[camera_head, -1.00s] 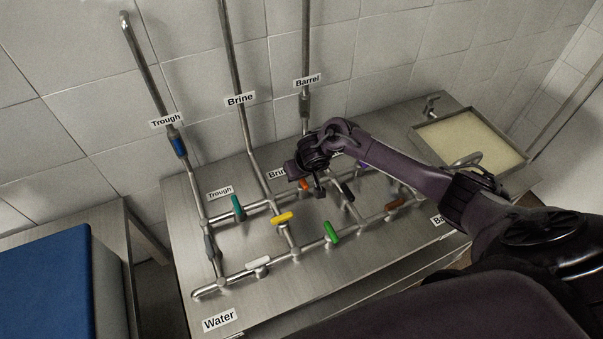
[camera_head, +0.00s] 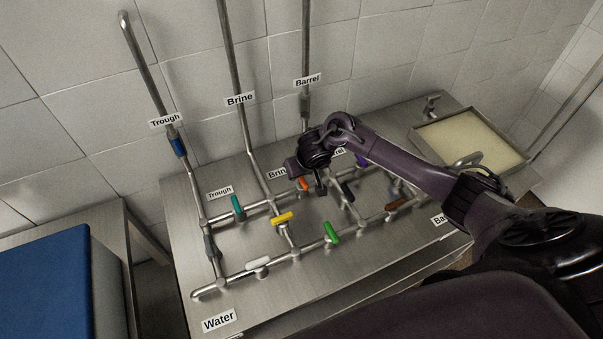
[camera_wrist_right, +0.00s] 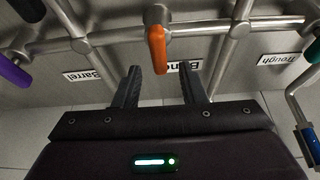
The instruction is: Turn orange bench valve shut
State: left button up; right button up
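The orange valve handle (camera_head: 304,184) sits on the upper horizontal pipe of the bench, partly hidden by my right gripper in the head view. In the right wrist view the orange handle (camera_wrist_right: 157,48) lies along the gap between the fingertips, just beyond them, and is not gripped. My right gripper (camera_wrist_right: 160,75) is open, with two dark fingers apart and nothing between them. In the head view my right gripper (camera_head: 316,190) hangs just over the handle. My left gripper is not in view.
Other valves stand close by: yellow (camera_head: 283,218), green (camera_head: 332,232), teal (camera_head: 238,207), white (camera_head: 258,263), purple (camera_wrist_right: 14,73) and brown (camera_head: 396,204). Pipes (camera_head: 235,80) rise at the wall. A shallow basin (camera_head: 421,129) is at the right. A blue-topped block (camera_head: 60,285) is at the left.

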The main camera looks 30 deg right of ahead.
aim_at(306, 185)
jog(key=v, duration=0.6)
jog(key=shift+s, duration=0.1)
dwell(0.3)
